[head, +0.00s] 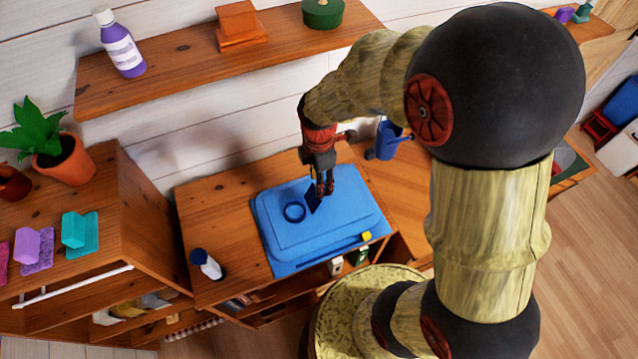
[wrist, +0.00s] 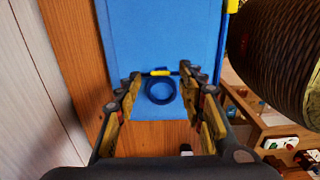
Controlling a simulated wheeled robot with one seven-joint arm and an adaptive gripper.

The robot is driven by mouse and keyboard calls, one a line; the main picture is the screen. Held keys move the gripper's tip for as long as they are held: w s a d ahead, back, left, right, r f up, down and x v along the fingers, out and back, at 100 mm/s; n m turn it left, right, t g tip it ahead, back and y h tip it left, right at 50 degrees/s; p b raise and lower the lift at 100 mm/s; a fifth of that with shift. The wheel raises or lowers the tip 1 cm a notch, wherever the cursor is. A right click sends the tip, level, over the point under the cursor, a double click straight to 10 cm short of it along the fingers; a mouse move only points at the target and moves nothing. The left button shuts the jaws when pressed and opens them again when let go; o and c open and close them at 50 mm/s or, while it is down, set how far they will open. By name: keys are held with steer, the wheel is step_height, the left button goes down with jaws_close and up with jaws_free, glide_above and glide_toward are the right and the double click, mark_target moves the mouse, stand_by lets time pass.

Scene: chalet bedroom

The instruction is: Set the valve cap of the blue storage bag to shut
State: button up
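The blue storage bag (head: 345,232) lies flat on the wooden cabinet top; it also fills the upper middle of the wrist view (wrist: 150,35). A round dark-blue valve ring (head: 294,212) sits on the bag and is uncovered; it also shows in the wrist view (wrist: 153,99). The dark valve cap (head: 313,201) stands raised beside the ring, tilted up from the bag. In the wrist view a yellow strip (wrist: 160,72) lies at the ring's far edge. My gripper (head: 325,190) is just above the cap, fingers apart (wrist: 160,78). Contact with the cap cannot be told.
A yellow slider (head: 366,236) is on the bag's front edge. A shelf (head: 190,62) runs along the wall behind. A blue watering can (head: 387,138) is behind right. Bare wood (head: 215,225) lies left of the bag.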

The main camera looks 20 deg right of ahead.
steer(key=shift+f, duration=0.85)
steer(key=shift+c, duration=1.3)
jaws_close()
